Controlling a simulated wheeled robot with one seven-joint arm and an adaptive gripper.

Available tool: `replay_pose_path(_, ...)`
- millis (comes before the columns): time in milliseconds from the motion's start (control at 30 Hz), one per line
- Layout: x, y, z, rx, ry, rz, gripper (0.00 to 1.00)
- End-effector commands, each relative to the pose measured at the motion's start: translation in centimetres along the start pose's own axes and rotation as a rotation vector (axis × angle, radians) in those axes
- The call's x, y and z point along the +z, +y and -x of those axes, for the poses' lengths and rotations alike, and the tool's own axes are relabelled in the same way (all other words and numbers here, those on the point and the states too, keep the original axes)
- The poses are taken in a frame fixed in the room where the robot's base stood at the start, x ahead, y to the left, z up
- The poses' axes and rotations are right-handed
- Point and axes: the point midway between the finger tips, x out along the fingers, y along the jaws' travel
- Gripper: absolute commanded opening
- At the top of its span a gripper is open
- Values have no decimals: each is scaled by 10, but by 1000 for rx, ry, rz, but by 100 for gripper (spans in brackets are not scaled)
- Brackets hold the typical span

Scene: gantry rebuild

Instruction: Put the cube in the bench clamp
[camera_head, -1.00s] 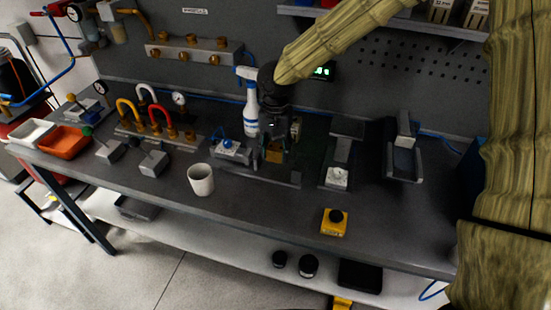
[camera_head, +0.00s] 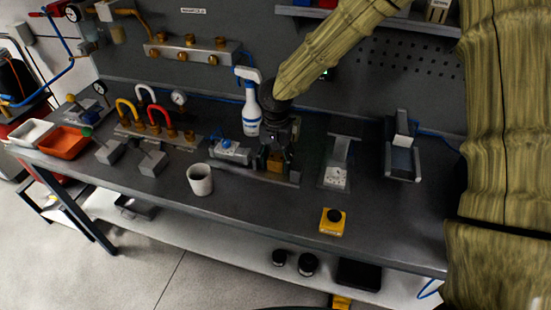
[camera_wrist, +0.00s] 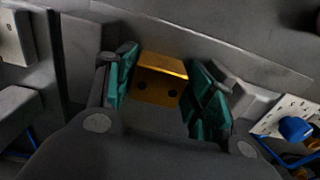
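In the head view the cube (camera_head: 275,162) is low on the bench beneath my gripper (camera_head: 276,150), behind a low grey rail. My gripper (camera_wrist: 163,95) has its green-padded fingers apart, one on each side of the cube; whether either pad touches it is unclear. A grey fixture with an upright block (camera_head: 403,152) stands at the right and may be the bench clamp; I cannot tell for sure.
A white spray bottle (camera_head: 250,110) stands close behind my gripper. A blue-knobbed fixture (camera_head: 231,150) is to its left and a grey fixture with a white plate (camera_head: 336,177) to its right. A white cup (camera_head: 200,180) and a yellow button box (camera_head: 333,222) stand nearer the front edge.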

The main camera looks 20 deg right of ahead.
Motion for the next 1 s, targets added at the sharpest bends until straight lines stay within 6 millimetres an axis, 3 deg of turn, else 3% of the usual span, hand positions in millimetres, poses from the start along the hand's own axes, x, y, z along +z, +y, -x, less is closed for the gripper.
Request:
replay_pose_path(367, 0, 0, 7, -2, 1, -1, 53)
replay_pose_path(1000, -1, 0, 108, -2, 1, -2, 53)
